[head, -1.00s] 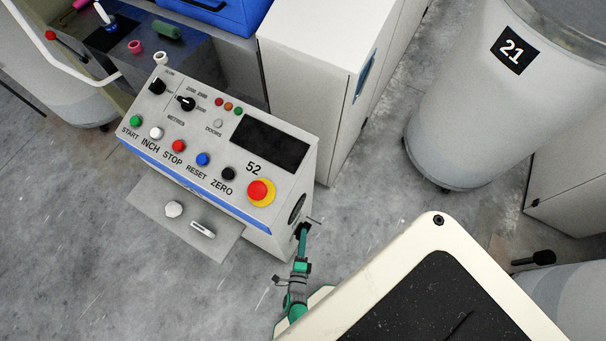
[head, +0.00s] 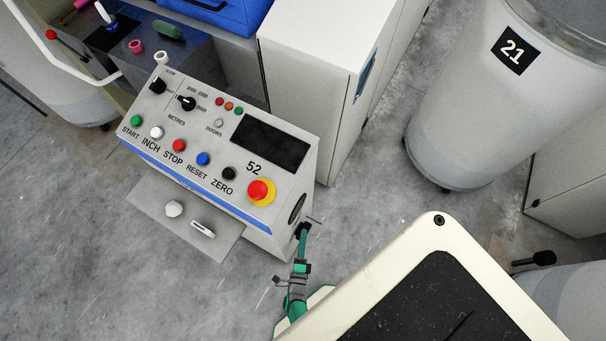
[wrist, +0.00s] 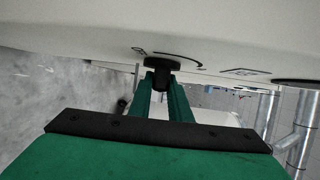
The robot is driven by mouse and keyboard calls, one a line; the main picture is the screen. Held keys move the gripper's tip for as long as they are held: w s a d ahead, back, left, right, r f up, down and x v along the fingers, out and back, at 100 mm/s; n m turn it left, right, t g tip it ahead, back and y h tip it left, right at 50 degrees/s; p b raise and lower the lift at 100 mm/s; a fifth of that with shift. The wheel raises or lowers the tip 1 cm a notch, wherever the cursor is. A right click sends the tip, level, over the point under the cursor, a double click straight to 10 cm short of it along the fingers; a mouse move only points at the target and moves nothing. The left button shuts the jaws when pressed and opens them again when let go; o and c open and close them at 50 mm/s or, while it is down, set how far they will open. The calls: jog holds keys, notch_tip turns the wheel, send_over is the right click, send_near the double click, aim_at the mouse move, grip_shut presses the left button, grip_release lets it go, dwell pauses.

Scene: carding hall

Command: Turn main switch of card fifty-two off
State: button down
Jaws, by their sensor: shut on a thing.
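The control box of card fifty-two (head: 225,160) stands left of centre in the head view, with "52" printed on its sloping top. A black knob, the main switch, is on its right side face; it shows clearly in the wrist view (wrist: 162,63), with a dark curved mark beside it on the pale panel. My green gripper (head: 303,236) reaches that side face low down. In the wrist view my gripper (wrist: 161,79) has its two fingers closed on the knob. The fingertips hide part of the knob, and its exact angle cannot be told.
The box top carries a red mushroom button on yellow (head: 261,192), several coloured push buttons, two black selector knobs and a dark display (head: 270,145). A pale cabinet (head: 310,50) stands behind. A can marked 21 (head: 465,110) stands at right. Grey floor lies between them.

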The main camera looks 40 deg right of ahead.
jog(key=c, duration=1.6)
grip_release()
jog(key=shift+w, duration=0.2)
jog(key=shift+c, duration=0.2)
jog(key=shift+s, duration=0.1)
jog(key=v, duration=1)
jog(key=shift+s+a, duration=0.3)
